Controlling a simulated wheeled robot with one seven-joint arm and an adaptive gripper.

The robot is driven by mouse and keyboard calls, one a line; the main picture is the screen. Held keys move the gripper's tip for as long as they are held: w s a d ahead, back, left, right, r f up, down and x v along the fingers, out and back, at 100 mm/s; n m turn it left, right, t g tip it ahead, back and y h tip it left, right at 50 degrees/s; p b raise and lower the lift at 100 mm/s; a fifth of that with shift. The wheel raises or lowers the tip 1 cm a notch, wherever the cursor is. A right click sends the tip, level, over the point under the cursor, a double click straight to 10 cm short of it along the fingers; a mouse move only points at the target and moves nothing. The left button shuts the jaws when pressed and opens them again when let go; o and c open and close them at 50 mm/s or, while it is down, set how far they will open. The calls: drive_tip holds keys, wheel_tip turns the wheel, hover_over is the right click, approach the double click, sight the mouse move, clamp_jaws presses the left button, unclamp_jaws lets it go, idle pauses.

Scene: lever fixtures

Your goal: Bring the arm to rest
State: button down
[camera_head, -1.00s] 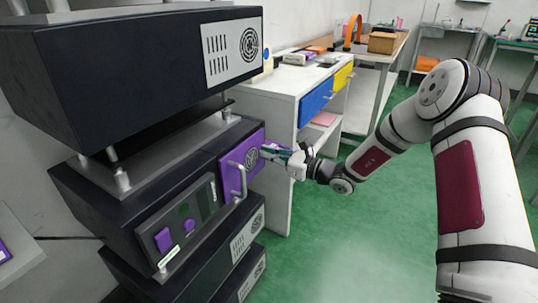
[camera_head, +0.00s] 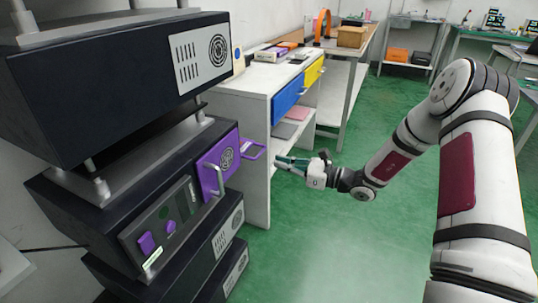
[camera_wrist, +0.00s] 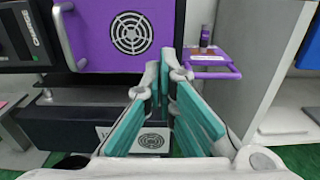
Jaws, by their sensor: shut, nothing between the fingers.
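My gripper (camera_head: 278,162) is in the middle of the head view, shut and empty, at the end of my white arm, pointing left towards the dark device (camera_head: 150,190). It is apart from the device's purple door panel (camera_head: 217,163), which carries a round vent and a grey bar handle. In the wrist view the shut teal fingers stand in front of and below the purple panel (camera_wrist: 105,40). A small purple bracket (camera_head: 253,150) sticks out at the panel's right side; it also shows in the wrist view (camera_wrist: 212,62).
Another dark box (camera_head: 120,85) sits above the device on grey posts. A white cabinet (camera_head: 257,195) with blue and yellow drawers (camera_head: 289,97) stands behind my gripper. A table with a cardboard box (camera_head: 351,37) is farther back. The green floor (camera_head: 330,240) below my arm is clear.

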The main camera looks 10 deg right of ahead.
drive_tip(key=s+a+r+n+g+h, duration=0.1)
drive_tip(key=s+a+r+n+g, duration=0.3)
drive_tip(key=s, duration=0.4)
drive_tip(key=s+a+r+n+g+h, duration=0.2)
drive_tip(key=s+a+r+n+g, duration=0.15)
drive_tip(key=s+r+n, duration=0.35)
drive_tip(key=s+a+r+n+g+h, duration=0.1)
drive_tip(key=s+a+r+n+g, duration=0.3)
drive_tip(key=s, duration=0.5)
drive_tip(key=s+d+r+n+t+h, duration=0.1)
drive_tip(key=s+d+n+h, duration=0.45)
drive_tip(key=s, duration=0.65)
drive_tip(key=s+d+r+n+t+h, duration=0.1)
drive_tip(key=s+d+n+h, duration=0.5)
drive_tip(key=s, duration=0.6)
wheel_tip(320, 180, up, 28)
drive_tip(key=d+m+t+p, duration=0.1)
drive_tip(key=d+t+p, duration=0.1)
drive_tip(key=p, duration=2.3)
drive_tip(key=shift+w+d+t+y+p, duration=0.2)
drive_tip(key=shift+t+y+p, duration=0.2)
drive_tip(key=shift+t, duration=0.25)
drive_tip(key=shift+m, duration=0.25)
